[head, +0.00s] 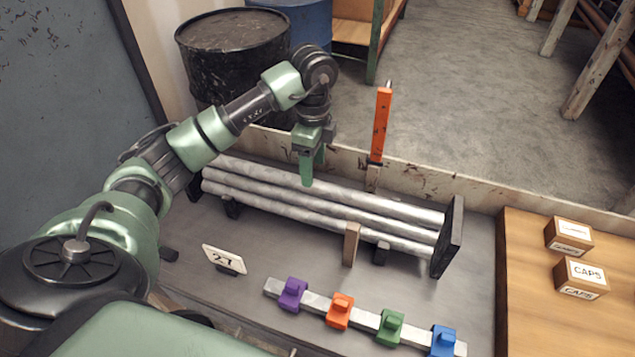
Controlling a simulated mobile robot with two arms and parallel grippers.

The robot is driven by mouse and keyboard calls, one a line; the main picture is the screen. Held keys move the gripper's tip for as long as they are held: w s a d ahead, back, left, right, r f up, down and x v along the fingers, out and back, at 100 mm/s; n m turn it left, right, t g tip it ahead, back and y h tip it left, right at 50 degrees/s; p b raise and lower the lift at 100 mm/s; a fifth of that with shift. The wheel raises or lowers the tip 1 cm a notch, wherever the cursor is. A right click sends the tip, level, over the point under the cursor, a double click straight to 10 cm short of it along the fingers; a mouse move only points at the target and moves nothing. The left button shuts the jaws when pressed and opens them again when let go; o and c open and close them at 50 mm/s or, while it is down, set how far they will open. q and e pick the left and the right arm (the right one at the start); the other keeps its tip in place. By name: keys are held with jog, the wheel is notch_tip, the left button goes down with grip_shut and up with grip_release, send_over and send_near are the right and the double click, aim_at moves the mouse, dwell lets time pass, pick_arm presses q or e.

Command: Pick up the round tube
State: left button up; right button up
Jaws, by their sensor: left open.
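Several long silver round tubes (312,200) lie side by side in a low rack on the grey bench. A black end plate (448,237) stands at the rack's right end. My left gripper (308,180) points down above the rear tubes, near the middle of their length. It is open with nothing seen between its fingers. The picture does not clearly show whether the fingertips touch a tube. My right gripper is not in view.
An orange upright post (380,125) stands behind the rack. A wooden stake (350,244) stands in front. A rail with coloured clips (340,310) and a "27" sign (224,259) lie nearer. Boxes marked CAPS (580,278) sit on the wooden surface at right.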

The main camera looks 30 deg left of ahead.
aim_at(314, 187)
pick_arm(q)
jog(key=shift+s+f, duration=0.25)
jog(key=shift+f, duration=0.1)
jog(key=f, duration=0.1)
jog(key=f+p, duration=0.1)
jog(key=f, duration=0.3)
jog(key=shift+w, duration=0.25)
jog(key=shift+s+r, duration=0.1)
grip_shut()
jog(key=shift+r, duration=0.1)
dwell(0.6)
